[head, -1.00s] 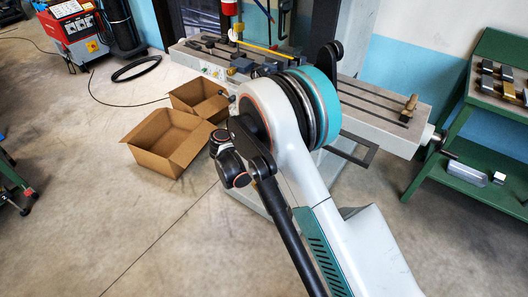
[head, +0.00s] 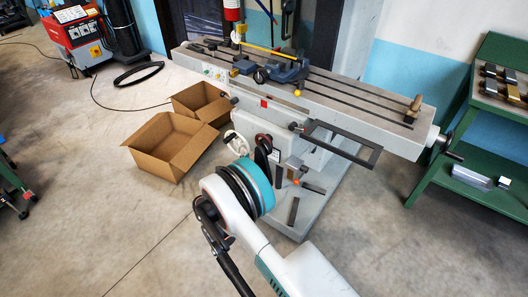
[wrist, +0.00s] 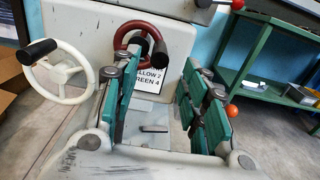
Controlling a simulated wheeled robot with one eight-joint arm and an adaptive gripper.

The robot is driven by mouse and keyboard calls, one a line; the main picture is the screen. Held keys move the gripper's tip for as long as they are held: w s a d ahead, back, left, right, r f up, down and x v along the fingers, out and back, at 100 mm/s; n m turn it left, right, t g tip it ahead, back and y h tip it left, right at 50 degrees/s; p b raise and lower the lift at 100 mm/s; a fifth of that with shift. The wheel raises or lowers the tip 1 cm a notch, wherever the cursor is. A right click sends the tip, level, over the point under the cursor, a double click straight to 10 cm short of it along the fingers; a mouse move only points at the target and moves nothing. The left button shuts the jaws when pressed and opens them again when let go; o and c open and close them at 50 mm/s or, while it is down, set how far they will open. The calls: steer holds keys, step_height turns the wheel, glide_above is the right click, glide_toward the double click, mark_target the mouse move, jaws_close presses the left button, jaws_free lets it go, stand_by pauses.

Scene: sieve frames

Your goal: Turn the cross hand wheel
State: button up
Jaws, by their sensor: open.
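Two hand wheels sit on the front of the milling machine; I cannot tell for sure which is the cross one. A dark red wheel (wrist: 133,36) with dark handle parts shows ahead of my gripper (wrist: 163,76) in the wrist view, and also in the head view (head: 264,139). A white wheel (wrist: 84,73) with a black grip is to its left, also seen in the head view (head: 231,136). My gripper is open, its teal-padded fingers apart, with nothing visible held between them. In the head view the gripper is hidden behind my arm.
A label (wrist: 155,78) hangs below the red wheel, partly covered. Levers (head: 312,187) stick out at the right. Cardboard boxes (head: 165,148) stand left on the floor. A green bench (head: 460,180) is at right.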

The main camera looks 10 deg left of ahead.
mark_target(260, 154)
steer(key=b+x, duration=0.2)
steer(key=x, duration=0.7)
jaws_close()
